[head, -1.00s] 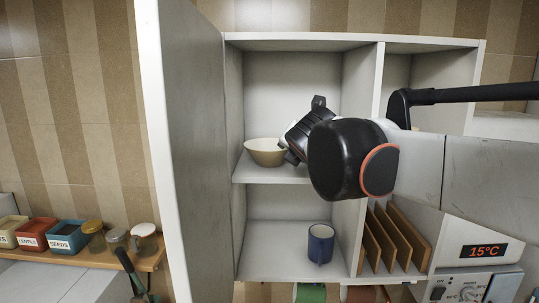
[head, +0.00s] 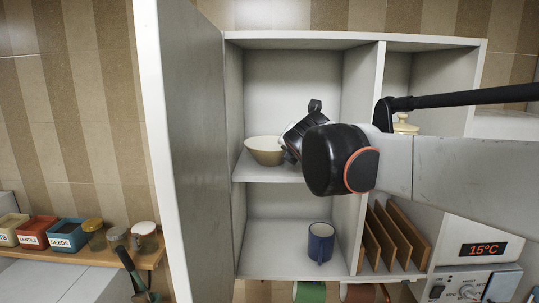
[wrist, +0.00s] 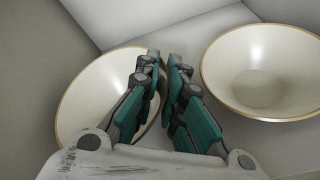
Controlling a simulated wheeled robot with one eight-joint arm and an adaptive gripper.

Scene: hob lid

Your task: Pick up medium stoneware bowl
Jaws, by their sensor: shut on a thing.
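A cream bowl (head: 264,152) stands on the upper shelf, its right edge beside my gripper (head: 289,153) in the head view. The wrist view shows two cream bowls with tan rims: a left bowl (wrist: 95,95) and a right bowl (wrist: 260,65). The right bowl is apart from the fingers. In the head view my wrist hides the area right of the visible bowl. I cannot tell by size which bowl is the medium one.
The cupboard door (head: 190,150) stands open at left. A shelf divider (head: 376,85) is close to my arm. Below are a blue mug (head: 321,242) and upright brown boards (head: 390,238). A lidded cream pot (head: 405,125) stands in the right compartment, partly hidden.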

